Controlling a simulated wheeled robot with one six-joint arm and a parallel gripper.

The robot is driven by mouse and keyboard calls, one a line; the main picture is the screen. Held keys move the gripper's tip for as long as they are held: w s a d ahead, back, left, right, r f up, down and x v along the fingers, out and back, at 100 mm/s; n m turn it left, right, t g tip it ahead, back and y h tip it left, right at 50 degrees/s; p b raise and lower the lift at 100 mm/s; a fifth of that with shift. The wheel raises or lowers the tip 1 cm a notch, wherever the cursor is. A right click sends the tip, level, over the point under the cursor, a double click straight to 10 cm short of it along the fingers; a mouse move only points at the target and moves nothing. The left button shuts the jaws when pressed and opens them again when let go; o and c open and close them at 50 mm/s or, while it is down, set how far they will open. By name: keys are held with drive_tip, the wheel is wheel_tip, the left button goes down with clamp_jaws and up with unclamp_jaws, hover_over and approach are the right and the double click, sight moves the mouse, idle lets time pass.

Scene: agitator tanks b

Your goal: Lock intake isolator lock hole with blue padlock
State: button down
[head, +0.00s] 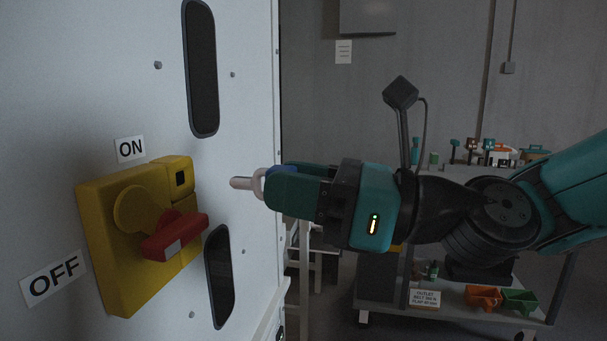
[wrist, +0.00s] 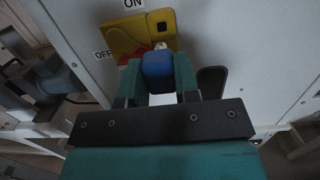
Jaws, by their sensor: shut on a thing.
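The intake isolator is a yellow switch box (head: 107,226) on the pale cabinet face, with a red handle (head: 175,236) and ON and OFF labels. In the head view the shackle is apart from the box. The jaws hide most of the padlock body in the head view.
Dark oblong slots (head: 202,68) lie above and below right of the switch box on the cabinet. A trolley (head: 447,307) with orange and green bins stands at the right behind my arm. The space between padlock and switch box looks clear.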

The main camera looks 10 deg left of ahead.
sight(246, 182)
drive_tip(key=a+p, duration=0.2)
drive_tip(key=a, duration=0.1)
drive_tip(key=shift+w+a+r, duration=0.1)
drive_tip(key=shift+a+r, duration=0.05)
drive_tip(key=shift+a, duration=0.1)
drive_tip(key=shift+a+p, duration=0.35)
drive_tip(key=shift+a, duration=0.2)
drive_tip(key=shift+p, duration=0.65)
idle(0.5)
drive_tip(key=shift+a, duration=0.2)
drive_tip(key=shift+w+a+p, duration=0.2)
drive_tip(key=shift+a+p, duration=1.25)
drive_tip(key=shift+a, duration=0.05)
drive_tip(key=c, duration=0.8)
unclamp_jaws()
drive_tip(key=shift+f, duration=0.2)
